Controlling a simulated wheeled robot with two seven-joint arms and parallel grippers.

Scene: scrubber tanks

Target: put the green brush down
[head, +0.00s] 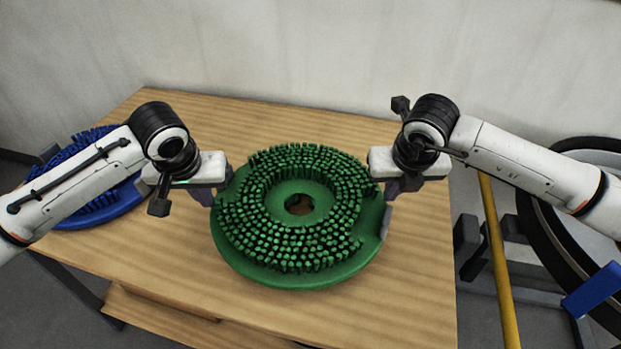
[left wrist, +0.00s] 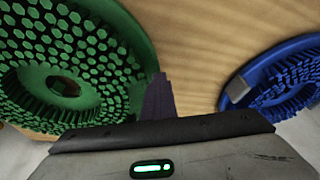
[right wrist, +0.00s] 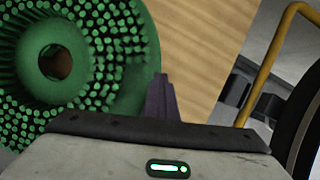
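The green brush (head: 290,273) is a round disc with dense green bristles facing up and a hole in its middle. It is level, over the middle of the wooden table; I cannot tell whether its underside touches the wood. My left gripper (head: 204,196) is at its left rim, and my right gripper (head: 393,189) is at its right rim. Both appear shut on the rim, their dark fingers overlapping its edge. The brush also shows in the left wrist view (left wrist: 110,60) and the right wrist view (right wrist: 105,60). Part of each grip is hidden.
The wooden table (head: 415,280) has bare wood in front of and behind the brush. A blue brush (head: 100,207) lies at its left end, partly behind my left arm. A yellow bar (head: 497,260) and a large dark wheel (head: 545,225) stand right of the table. A wall is behind.

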